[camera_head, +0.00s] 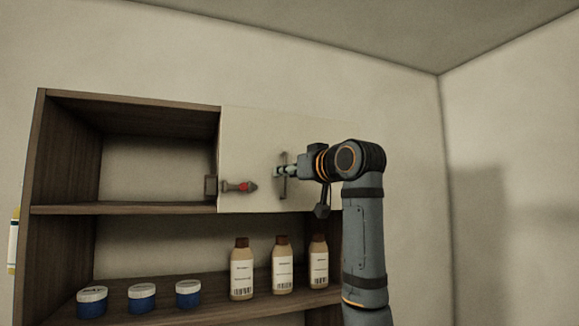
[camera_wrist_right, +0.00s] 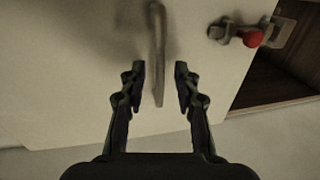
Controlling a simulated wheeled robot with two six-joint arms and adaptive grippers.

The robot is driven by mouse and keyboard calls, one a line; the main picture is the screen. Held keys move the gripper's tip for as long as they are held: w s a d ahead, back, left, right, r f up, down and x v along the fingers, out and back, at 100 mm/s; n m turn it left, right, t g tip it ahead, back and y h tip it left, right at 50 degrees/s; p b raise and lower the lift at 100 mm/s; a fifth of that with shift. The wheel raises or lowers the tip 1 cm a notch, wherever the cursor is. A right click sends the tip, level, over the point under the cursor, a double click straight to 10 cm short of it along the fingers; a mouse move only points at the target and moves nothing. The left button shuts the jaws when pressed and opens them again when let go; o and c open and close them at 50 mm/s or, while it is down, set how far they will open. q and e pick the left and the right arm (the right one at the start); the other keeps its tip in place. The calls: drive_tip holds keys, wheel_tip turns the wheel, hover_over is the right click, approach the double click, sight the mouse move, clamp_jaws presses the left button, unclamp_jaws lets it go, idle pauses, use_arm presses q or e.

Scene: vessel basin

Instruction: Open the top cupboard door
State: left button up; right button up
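The top cupboard door (camera_head: 250,140) is a pale flat panel over the right half of the upper compartment, and it looks shut. Its upright bar handle (camera_head: 283,188) is also in the right wrist view (camera_wrist_right: 157,40). A latch with a red knob (camera_head: 244,187) sits at the door's left edge in the head view, beside a metal bracket (camera_head: 211,187). I cannot tell whether its bolt is engaged. My right gripper (camera_wrist_right: 160,78) is open, with its fingers on either side of the handle's lower part and visible gaps to it. My left gripper is not in view.
The upper left compartment (camera_head: 150,170) is open and empty. On the shelf below (camera_head: 215,310) stand several blue jars (camera_head: 142,298) and brown bottles (camera_head: 242,270). Bare wall (camera_head: 510,150) lies to the right of the cupboard.

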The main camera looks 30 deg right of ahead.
drive_tip(key=shift+s, duration=0.1)
clamp_jaws()
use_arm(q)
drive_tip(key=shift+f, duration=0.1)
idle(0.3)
